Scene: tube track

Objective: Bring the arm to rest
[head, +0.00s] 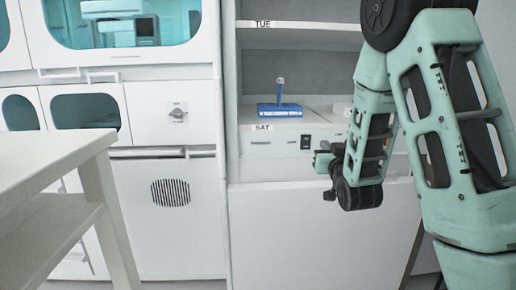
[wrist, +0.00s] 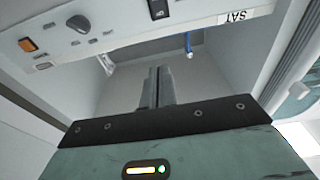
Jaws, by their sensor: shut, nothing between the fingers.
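My arm (head: 440,130) comes in from the right in the head view and bends down in front of the white cabinet. My gripper (head: 325,161) is at its end, in front of the control panel below the shelf marked SAT. In the wrist view my gripper's fingers (wrist: 157,86) are together with nothing between them. They are apart from the cabinet as far as I can see.
A blue holder (head: 280,110) with an upright blue piece stands on the SAT shelf; part of it shows in the wrist view (wrist: 188,43). The panel has a black switch (head: 306,142). A white table (head: 50,165) stands at left.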

